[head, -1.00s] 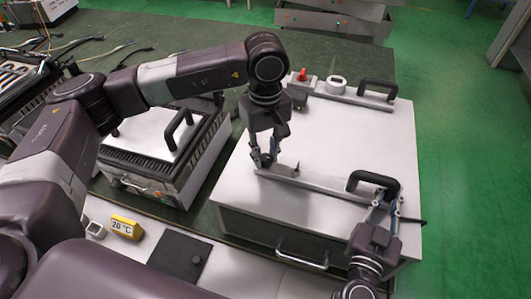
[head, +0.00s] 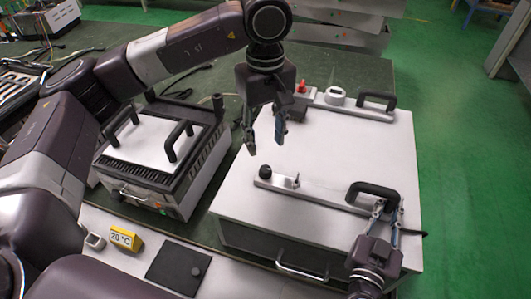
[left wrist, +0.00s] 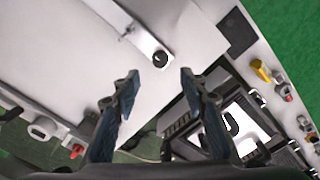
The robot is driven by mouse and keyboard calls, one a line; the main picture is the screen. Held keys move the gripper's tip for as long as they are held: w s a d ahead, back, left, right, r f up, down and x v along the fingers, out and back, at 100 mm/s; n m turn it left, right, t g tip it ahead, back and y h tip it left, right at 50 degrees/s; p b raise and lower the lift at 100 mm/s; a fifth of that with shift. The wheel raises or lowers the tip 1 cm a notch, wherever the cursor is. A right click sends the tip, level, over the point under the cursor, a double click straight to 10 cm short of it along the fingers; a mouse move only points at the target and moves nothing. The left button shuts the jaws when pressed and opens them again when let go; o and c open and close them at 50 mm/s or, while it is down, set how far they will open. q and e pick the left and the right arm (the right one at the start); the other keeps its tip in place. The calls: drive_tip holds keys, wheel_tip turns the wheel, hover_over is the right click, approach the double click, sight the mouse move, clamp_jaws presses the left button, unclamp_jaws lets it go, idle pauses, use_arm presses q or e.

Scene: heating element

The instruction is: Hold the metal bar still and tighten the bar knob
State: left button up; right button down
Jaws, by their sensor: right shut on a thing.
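The metal bar (head: 318,193) lies across the front part of the white box's top, with a black handle (head: 374,193) at its right end. The black bar knob (head: 266,172) sits at the bar's left end; it also shows in the left wrist view (left wrist: 160,58). My left gripper (head: 264,148) is open and empty, raised above the box top, behind and above the knob. In the left wrist view its two fingers (left wrist: 160,85) are spread with nothing between them. My right gripper (head: 386,208) is shut at the right end of the bar, around the black handle.
The white box (head: 330,135) has a rear bar with another black handle (head: 376,101), a red knob (head: 302,87) and a round dial (head: 336,96). A smaller grill-like unit (head: 160,150) stands to the left.

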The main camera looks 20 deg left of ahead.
use_arm(q)
wheel_tip(320, 180, up, 3)
drive_tip(key=shift+f, duration=0.2)
use_arm(e)
drive_tip(key=c, duration=1.7)
unclamp_jaws()
drive_tip(key=shift+c, duration=0.2)
